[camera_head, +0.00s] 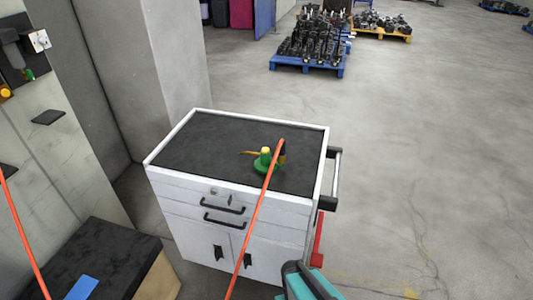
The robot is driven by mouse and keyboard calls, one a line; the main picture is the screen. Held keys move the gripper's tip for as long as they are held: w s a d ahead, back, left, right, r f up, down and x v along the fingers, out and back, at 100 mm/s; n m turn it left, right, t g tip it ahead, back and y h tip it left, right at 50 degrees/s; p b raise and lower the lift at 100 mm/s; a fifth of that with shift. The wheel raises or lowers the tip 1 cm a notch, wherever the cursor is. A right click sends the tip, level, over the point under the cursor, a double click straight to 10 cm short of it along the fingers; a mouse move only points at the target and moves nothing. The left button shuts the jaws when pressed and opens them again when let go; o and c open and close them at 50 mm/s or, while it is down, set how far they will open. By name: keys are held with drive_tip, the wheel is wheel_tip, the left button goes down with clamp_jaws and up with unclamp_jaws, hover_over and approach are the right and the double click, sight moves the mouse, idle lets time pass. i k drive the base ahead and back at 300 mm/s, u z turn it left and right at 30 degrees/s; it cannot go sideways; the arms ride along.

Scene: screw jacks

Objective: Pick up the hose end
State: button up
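A small green object with a yellow top (264,158) sits on the black top of a white cart. A thin orange hose-like line (258,215) runs from the bottom edge up across the cart's front to a dark piece (282,153) beside the green object. A yellow strip sticks out to the left there. I cannot tell which of these parts is the hose end, or whether they are joined. A teal and black part, probably of my arm, shows at the bottom edge. My gripper's fingers are not visible.
The white cart (187,184) has drawers, doors and a side handle (335,175). A second orange line (22,233) crosses the lower left. A black-topped box (105,245) stands at lower left. A concrete pillar is behind the cart. Loaded pallets (307,65) stand farther back. Floor is open at right.

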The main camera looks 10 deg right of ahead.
sight(281, 155)
drive_tip(key=z, duration=0.75)
drive_tip(key=k, duration=0.1)
drive_tip(key=u, duration=2.2)
drive_tip(key=k, duration=0.2)
drive_tip(key=u, duration=2)
drive_tip(key=k, duration=1.4)
drive_tip(key=z, duration=0.25)
